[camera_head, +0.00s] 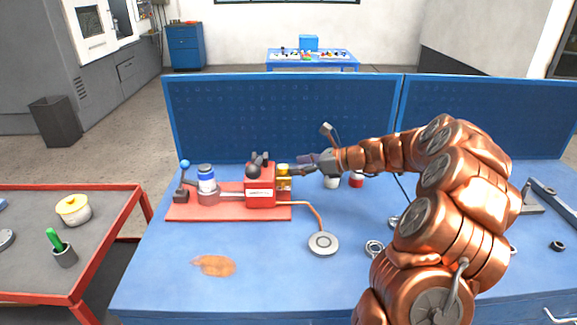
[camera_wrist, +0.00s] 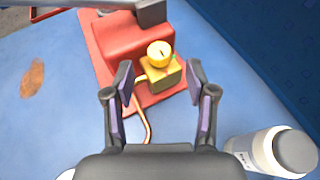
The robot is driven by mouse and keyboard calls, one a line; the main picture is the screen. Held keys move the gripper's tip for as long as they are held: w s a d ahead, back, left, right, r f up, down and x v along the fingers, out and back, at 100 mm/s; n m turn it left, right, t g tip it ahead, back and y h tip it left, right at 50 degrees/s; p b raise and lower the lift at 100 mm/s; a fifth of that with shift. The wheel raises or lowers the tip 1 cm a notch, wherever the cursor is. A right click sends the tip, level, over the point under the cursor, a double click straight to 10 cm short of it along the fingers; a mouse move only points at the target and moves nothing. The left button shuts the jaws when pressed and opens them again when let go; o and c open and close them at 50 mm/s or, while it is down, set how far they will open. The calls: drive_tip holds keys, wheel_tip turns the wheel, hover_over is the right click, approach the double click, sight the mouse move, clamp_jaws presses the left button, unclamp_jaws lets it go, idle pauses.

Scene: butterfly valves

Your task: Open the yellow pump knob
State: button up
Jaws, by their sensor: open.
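The yellow knob (camera_wrist: 160,54) is round, with a dark mark on its face, and sits on a gold block (camera_wrist: 162,78) beside the red pump body (camera_wrist: 130,40). In the head view the knob (camera_head: 283,168) shows small at the right side of the red pump (camera_head: 260,187). My gripper (camera_wrist: 163,85) is open and empty. In the wrist view the knob lies beyond the fingertips, roughly between them and apart from both. In the head view my gripper (camera_head: 303,168) is close to the right side of the knob; the exact gap is hard to tell.
The pump stands on a red base plate (camera_head: 183,211) on the blue workbench (camera_head: 180,270). A white and grey bottle (camera_wrist: 272,152) stands right of my gripper. A copper pipe (camera_head: 313,211) leads to a round grey disc (camera_head: 323,243). A blue perforated panel (camera_head: 280,115) backs the bench.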

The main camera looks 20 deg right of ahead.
sight(287, 167)
drive_tip(key=shift+x, duration=1.95)
